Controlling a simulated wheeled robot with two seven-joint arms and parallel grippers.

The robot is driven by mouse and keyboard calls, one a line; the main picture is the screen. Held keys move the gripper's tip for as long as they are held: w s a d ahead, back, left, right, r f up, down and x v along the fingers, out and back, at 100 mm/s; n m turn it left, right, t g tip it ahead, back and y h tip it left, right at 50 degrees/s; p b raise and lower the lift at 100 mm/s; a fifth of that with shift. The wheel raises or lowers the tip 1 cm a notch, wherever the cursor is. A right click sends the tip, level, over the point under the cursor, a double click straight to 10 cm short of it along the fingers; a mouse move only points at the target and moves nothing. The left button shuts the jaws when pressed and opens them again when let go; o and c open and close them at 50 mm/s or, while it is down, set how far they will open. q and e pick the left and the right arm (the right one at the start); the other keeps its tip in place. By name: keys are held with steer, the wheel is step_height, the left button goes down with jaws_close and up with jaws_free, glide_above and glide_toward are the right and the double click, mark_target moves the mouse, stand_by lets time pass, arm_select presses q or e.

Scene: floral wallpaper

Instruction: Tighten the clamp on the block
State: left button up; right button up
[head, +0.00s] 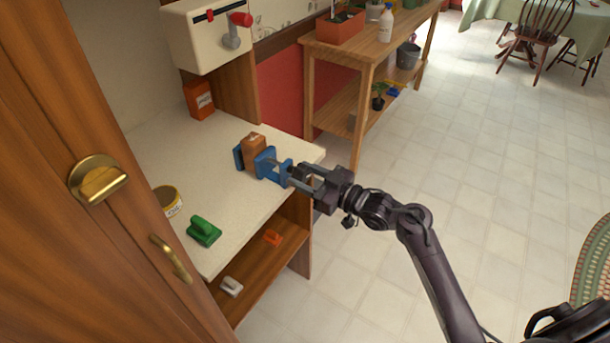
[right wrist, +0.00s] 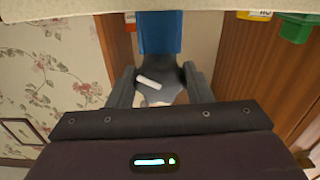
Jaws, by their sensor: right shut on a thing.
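A blue clamp (head: 268,163) stands on the pale worktop near its right edge. A brown wooden block (head: 254,147) sits between its blue jaws; whether both jaws touch it is too small to tell. My right gripper (head: 299,178) reaches in from the right, at the clamp's outer end. In the right wrist view, the blue clamp body (right wrist: 160,32) comes down from the worktop edge. My right gripper (right wrist: 160,88) is shut on the dark grey clamp handle, which has a white mark (right wrist: 148,83). My left gripper is not in view.
A green object (head: 204,231), a yellow tin (head: 168,199) and an orange box (head: 199,99) stand on the worktop (head: 165,150). A white wall unit (head: 205,35) hangs above. A wooden door (head: 70,230) borders the left. Open floor lies to the right.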

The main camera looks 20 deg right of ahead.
steer(key=m+p, duration=0.3)
steer(key=shift+r+p, duration=0.2)
steer(key=shift+p, duration=0.2)
steer(key=m+p, duration=0.2)
steer(key=m, duration=0.1)
steer(key=shift+f+m+p, duration=0.1)
steer(key=shift+m+p, duration=0.65)
steer(key=shift+m, duration=0.25)
steer(key=o, duration=1)
steer(key=shift+f, duration=0.1)
